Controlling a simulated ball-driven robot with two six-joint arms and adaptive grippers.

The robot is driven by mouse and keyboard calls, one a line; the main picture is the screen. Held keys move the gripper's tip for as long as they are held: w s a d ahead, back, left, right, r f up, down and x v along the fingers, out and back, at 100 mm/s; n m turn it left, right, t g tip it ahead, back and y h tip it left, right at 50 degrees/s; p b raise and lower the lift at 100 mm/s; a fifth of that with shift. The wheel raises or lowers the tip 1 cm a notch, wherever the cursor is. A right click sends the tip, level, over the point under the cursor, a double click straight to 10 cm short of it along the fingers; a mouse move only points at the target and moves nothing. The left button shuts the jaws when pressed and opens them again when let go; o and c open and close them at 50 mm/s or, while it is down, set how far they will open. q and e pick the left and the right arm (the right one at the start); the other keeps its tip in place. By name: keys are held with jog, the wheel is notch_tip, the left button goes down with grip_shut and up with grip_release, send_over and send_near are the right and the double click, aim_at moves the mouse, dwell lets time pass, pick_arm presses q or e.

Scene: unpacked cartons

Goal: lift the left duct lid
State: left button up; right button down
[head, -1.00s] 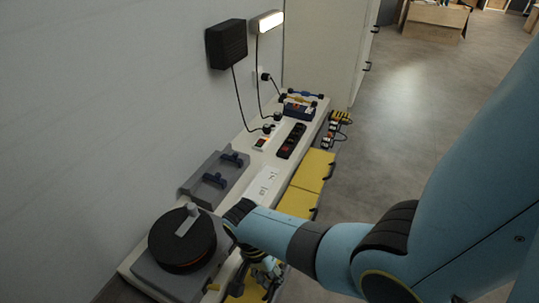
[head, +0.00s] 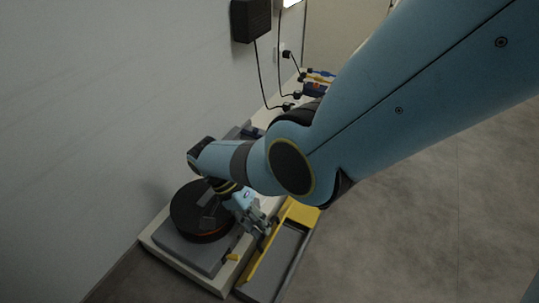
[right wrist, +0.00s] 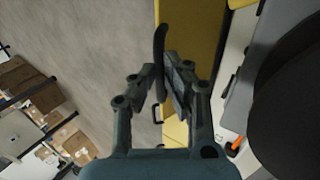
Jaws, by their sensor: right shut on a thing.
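The left duct lid (head: 258,262) is yellow and stands raised along the near front of the bench, with the grey open duct (head: 284,262) beside it. In the right wrist view the yellow lid (right wrist: 197,35) runs behind the fingers, with its black handle (right wrist: 160,60) between them. My right gripper (head: 264,230) is at the lid's outer edge; it also shows in the right wrist view (right wrist: 165,84), shut on the handle. My forearm hides part of the bench. My left gripper is not in view.
A black reel (head: 203,212) sits on a grey base left of the gripper. A second yellow lid (head: 298,214) lies farther along the front. A black wall box (head: 251,20) with hanging cables is behind. The floor (head: 430,200) at right is clear.

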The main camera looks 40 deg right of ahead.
jog(key=shift+w+a+f, duration=0.25)
jog(key=shift+w+f, duration=0.2)
jog(key=shift+f, duration=0.1)
jog(key=shift+w+f, duration=0.15)
jog(key=shift+f, duration=0.05)
jog(key=shift+a+r, duration=0.1)
jog(key=shift+r, duration=0.05)
jog(key=c, duration=1.4)
grip_release()
jog(key=shift+w+r, duration=0.15)
jog(key=shift+w, duration=0.05)
jog(key=v, duration=1.2)
